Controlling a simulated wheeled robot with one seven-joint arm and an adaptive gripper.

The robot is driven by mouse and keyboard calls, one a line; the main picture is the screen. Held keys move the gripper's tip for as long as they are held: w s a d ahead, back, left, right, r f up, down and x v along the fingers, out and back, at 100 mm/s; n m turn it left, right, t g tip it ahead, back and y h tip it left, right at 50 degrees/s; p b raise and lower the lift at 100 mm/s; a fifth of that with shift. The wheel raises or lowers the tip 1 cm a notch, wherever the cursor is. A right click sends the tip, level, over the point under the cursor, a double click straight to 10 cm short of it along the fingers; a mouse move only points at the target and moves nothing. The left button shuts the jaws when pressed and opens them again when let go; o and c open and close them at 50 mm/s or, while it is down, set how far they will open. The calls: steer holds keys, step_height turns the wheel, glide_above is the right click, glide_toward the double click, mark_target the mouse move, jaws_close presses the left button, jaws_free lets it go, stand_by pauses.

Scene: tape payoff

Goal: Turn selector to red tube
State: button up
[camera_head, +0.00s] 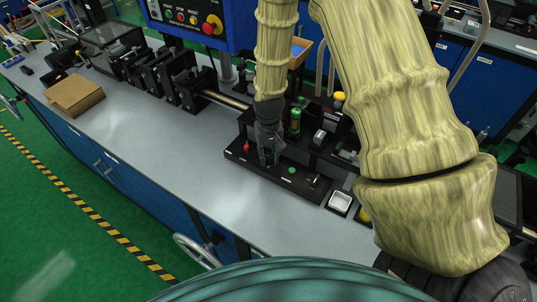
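My gripper (268,158) points down over a black base plate (305,186) on the grey bench. Its dark fingers hide the spot below them, and I cannot tell whether they are open, shut or touching anything. I cannot make out the selector; it may be behind the fingers. A small red part (247,147) stands on the plate just left of my gripper. A small green knob (292,170) is on the plate to the right of the fingers. A green cylinder (295,121) stands upright behind. No part is clearly recognisable as the red tube.
A blue panel (196,22) with several buttons stands behind. A row of black blocks (160,78) and a brown cardboard box (75,95) are at the left. A white square dish (340,202) lies to the right of the plate. The bench front (190,155) is clear.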

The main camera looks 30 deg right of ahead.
stand_by(0.3)
steer(key=n, duration=0.5)
steer(key=shift+n, duration=0.3)
steer(key=n, duration=0.5)
steer(key=shift+n, duration=0.4)
steer(key=shift+r, duration=0.1)
steer(key=o, duration=1)
steer(key=shift+o, duration=0.2)
